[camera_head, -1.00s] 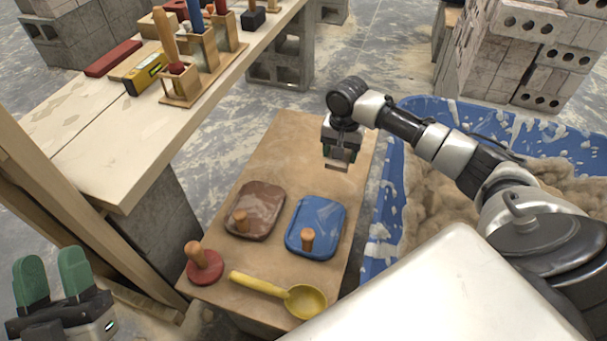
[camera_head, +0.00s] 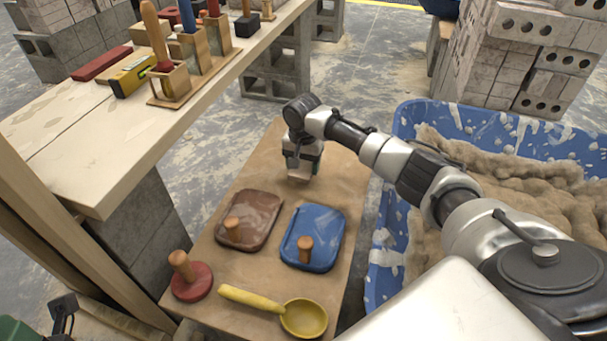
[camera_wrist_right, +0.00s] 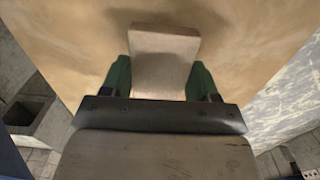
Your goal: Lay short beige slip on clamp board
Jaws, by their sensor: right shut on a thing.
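A short beige slip (camera_wrist_right: 164,72) sits between the green fingers of my right gripper (camera_wrist_right: 160,78) in the wrist view and sticks out past them. In the head view my right gripper (camera_head: 300,172) points down over the far part of a low tan board (camera_head: 265,160), with the slip's pale end just below it. I cannot tell whether the slip touches the board. No clamp is clearly visible, so I cannot tell which surface is the clamp board. A green part of my left gripper (camera_head: 14,329) shows at the bottom left corner, mostly cut off.
A brown lid (camera_head: 248,220), a blue lid (camera_head: 322,232), a red disc with a knob (camera_head: 191,281) and a yellow ladle (camera_head: 303,318) lie on the near part of the board. A blue tub (camera_head: 384,262) stands right. A plank bench (camera_head: 98,158) holds a level and tool holders at left.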

